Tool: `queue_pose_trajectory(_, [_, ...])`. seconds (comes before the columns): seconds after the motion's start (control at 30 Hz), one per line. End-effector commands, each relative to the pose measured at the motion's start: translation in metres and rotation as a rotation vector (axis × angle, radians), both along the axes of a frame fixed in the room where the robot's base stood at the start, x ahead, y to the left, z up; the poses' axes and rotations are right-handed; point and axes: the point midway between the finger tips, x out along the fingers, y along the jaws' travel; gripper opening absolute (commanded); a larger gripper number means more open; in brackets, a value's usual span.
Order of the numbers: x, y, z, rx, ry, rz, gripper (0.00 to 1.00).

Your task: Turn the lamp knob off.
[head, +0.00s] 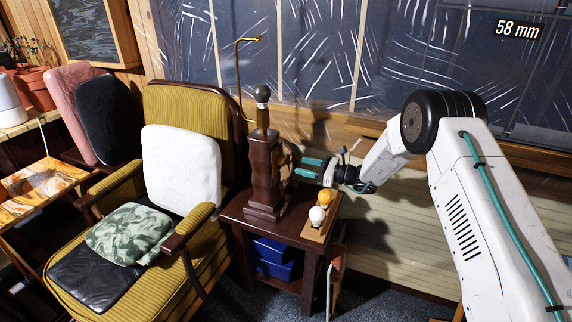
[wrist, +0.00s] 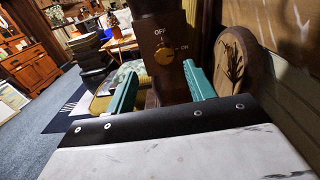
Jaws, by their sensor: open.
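The lamp (head: 263,172) is a dark brown, blocky figure-like body on a small dark side table, with a rod and a grey ball on top. Its round brass knob (wrist: 164,54) shows in the wrist view on the brown lamp body, with "OFF" printed above it and "ON" to its right. I cannot clearly tell which label the knob points to. My gripper (wrist: 161,80) is open, its teal fingers on either side of the knob in that view, apparently short of it. In the head view my gripper (head: 309,168) is right of the lamp. The knob is not distinguishable there.
The side table (head: 237,214) also holds a wooden strip with a white bulb (head: 317,215) and an amber bulb (head: 325,196), just below my gripper. A mustard armchair (head: 190,107) stands close on the left. A round wooden plaque (wrist: 237,75) stands close right of the fingers.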

Motion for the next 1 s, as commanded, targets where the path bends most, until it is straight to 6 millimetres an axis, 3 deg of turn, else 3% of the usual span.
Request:
queue_pose_trajectory(0.17, [0.008, 0.008, -0.011, 0.020, 0.017, -0.021, 0.54])
queue_pose_trajectory(0.6, [0.029, 0.067, -0.011, 0.019, 0.017, -0.020, 0.54])
queue_pose_trajectory(0.97, [0.031, 0.073, -0.011, 0.017, 0.018, -0.021, 0.54])
queue_pose_trajectory(1.0, [0.031, 0.073, -0.011, 0.018, 0.018, -0.021, 0.45])
